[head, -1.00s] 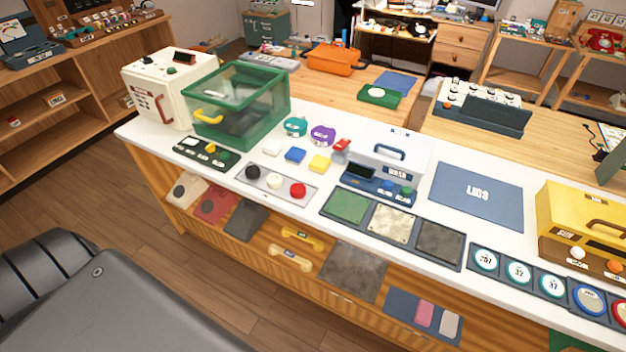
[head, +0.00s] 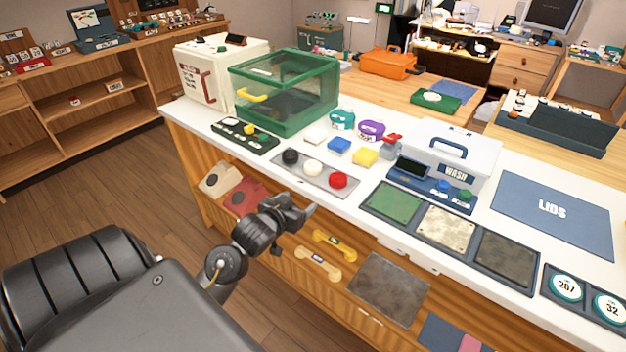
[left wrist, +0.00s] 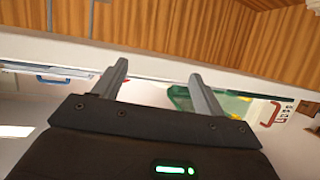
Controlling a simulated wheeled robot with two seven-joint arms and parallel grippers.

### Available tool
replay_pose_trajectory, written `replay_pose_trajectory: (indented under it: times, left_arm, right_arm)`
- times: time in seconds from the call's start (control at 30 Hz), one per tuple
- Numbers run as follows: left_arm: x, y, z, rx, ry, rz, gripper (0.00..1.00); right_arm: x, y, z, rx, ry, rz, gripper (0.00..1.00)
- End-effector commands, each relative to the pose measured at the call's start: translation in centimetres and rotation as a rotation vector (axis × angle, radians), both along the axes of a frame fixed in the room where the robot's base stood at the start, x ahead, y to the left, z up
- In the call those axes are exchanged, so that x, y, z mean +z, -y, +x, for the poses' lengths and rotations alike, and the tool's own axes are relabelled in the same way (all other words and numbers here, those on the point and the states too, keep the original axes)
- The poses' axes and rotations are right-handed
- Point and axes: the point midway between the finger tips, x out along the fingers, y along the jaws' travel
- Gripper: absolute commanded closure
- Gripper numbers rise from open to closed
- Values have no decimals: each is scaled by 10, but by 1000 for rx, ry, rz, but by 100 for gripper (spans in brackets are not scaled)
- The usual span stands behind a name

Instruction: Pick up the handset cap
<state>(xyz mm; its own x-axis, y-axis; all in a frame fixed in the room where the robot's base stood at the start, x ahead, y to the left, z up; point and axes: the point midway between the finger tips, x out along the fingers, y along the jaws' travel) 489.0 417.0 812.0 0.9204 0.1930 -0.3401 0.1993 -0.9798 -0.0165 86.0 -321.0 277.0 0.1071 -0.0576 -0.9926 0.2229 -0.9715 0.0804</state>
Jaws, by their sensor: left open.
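Three round caps, black (head: 290,156), cream (head: 313,168) and red (head: 338,180), sit apart on a grey tray (head: 325,181) on the white counter. I cannot tell which is the handset cap. A yellow handset (head: 334,244) and a paler yellow one (head: 317,262) lie on the lower shelf. My left gripper (head: 300,207) is in front of the counter, below the tray, with nothing between its fingers. In the left wrist view my left gripper (left wrist: 160,74) shows two separated fingers. My right gripper is out of view.
On the counter (head: 465,214) stand a green glass-sided box (head: 285,118), a white WASH box (head: 450,152), a black switch panel (head: 245,136) and small coloured blocks. The counter's front edge is close to my left gripper. Open floor (head: 130,190) lies at left.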

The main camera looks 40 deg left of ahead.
Motion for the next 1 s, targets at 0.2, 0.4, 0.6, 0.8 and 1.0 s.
replay_pose_trajectory:
  times: [0.2,0.4,0.6,0.8,1.0]
  left_arm:
    - [53,-13,3,16,140,15,29]
    - [55,-15,12,17,150,14,29]
    - [49,-22,42,18,149,13,29]
    - [45,-25,57,16,147,15,29]
    - [45,-28,65,16,148,14,29]
  right_arm:
    - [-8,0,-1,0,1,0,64]
    - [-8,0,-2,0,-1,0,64]
    - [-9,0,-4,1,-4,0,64]
    - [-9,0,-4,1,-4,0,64]
    - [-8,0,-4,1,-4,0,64]
